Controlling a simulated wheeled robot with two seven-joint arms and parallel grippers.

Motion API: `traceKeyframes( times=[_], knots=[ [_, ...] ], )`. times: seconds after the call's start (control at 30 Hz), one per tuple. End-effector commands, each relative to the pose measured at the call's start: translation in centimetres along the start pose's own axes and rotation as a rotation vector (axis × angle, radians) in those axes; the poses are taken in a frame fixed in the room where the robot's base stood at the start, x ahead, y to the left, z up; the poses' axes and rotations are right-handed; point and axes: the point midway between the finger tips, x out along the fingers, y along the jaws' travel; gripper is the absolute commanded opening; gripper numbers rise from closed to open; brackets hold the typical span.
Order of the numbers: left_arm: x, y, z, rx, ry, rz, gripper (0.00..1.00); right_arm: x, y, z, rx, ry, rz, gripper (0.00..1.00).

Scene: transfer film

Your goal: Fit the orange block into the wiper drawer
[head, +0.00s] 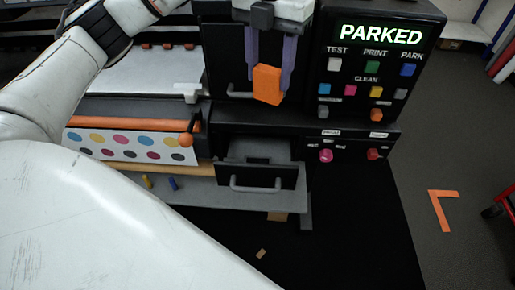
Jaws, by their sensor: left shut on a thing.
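The orange block (268,85) is held between the purple-grey fingers of my left gripper (270,75), which is shut on it. The block hangs upright in front of the dark machine front, above the wiper drawer. The wiper drawer (262,175) is pulled out, with its grey tray visible and a grey bar handle on its front. The block is apart from the drawer, higher in the picture and roughly in line with it. My right gripper is not in view.
The control panel (365,75) reads PARKED and has several coloured buttons. Pink and red knobs sit below it. My white arm fills the lower left.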

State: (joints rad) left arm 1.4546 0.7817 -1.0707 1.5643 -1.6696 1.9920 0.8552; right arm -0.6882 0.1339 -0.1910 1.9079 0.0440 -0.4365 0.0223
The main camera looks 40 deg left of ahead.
Motion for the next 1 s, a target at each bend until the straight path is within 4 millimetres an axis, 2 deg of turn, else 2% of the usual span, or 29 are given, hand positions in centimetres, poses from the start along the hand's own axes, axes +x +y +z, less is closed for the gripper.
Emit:
traceKeyframes(
  times=[0.03,0.13,0.27,0.37,0.67,1.0],
  knots=[
    [-0.1,0.9,0.1,-0.111,-0.001,-0.002,0.24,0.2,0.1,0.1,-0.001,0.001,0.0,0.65],
    [-0.3,1.9,0.2,-0.285,0.0,-0.005,0.24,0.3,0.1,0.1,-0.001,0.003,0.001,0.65],
    [-0.4,2.6,0.2,-0.406,0.002,-0.008,0.24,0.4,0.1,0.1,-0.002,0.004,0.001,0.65],
    [0.9,2.7,0.2,-0.435,0.006,-0.007,0.24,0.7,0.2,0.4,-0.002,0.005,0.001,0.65],
    [8.8,2.6,0.1,-0.435,0.009,-0.008,0.24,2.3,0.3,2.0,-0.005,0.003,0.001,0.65],
    [17.5,2.6,0.1,-0.436,0.007,-0.005,0.24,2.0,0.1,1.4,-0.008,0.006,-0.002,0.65]
  ],
)
